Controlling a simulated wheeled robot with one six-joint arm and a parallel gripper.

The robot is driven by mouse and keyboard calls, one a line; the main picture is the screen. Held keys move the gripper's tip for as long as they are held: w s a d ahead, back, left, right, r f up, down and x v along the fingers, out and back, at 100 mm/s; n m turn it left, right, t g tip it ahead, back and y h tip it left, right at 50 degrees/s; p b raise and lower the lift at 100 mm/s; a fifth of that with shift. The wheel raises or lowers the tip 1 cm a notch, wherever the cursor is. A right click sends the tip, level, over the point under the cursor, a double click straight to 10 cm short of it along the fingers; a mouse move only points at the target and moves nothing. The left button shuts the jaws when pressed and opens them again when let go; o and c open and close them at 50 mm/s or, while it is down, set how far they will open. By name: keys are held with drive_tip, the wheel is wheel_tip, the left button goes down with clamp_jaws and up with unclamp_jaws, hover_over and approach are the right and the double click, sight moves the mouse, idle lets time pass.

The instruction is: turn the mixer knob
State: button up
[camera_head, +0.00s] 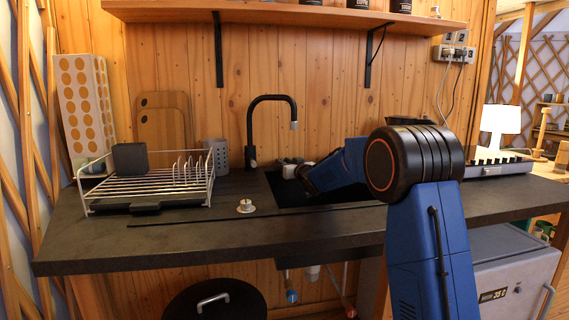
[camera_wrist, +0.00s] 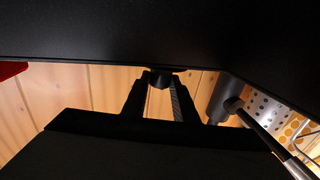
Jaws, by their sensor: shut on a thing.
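The black tap (camera_head: 251,130) stands behind the sink in the head view, with its spout arched to the right. My gripper (camera_wrist: 160,88) reaches over the sink towards the wooden wall, to the right of the tap. In the wrist view its two dark fingers stand on either side of a small dark rounded piece, which looks like the mixer knob (camera_wrist: 160,78). The gripper is shut on it. Its outline is hard to make out against the dark surface, and its turn angle cannot be told. In the head view my arm hides the fingertips.
A wire dish rack (camera_head: 150,185) stands left of the sink, with a perforated utensil holder (camera_head: 216,155) behind it. A small white knob-like piece (camera_head: 245,206) sits on the dark counter (camera_head: 200,233). In the wrist view a dark cylinder (camera_wrist: 222,100) with a bright rod is close on the right.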

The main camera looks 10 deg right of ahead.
drive_tip(key=shift+d+n+y, duration=0.15)
drive_tip(key=shift+n+y, duration=0.35)
drive_tip(key=shift+y, duration=0.3)
drive_tip(key=shift+w+d+f+n+g+y, duration=0.1)
drive_tip(key=shift+w+d+n+g+y, duration=0.05)
drive_tip(key=shift+n+g+y, duration=0.95)
drive_tip(key=shift+w+d+n+g+y, duration=0.15)
drive_tip(key=shift+n+g+y, duration=0.55)
drive_tip(key=shift+y, duration=0.8)
drive_tip(key=shift+w+d+n+g+y, duration=0.15)
drive_tip(key=shift+n+g+y, duration=1.75)
drive_tip(key=shift+n+g, duration=0.15)
drive_tip(key=shift+g, duration=0.35)
drive_tip(key=o, duration=1)
drive_tip(key=shift+o, duration=0.2)
drive_tip(key=shift+r, duration=0.2)
wheel_tip(320, 180, up, 10)
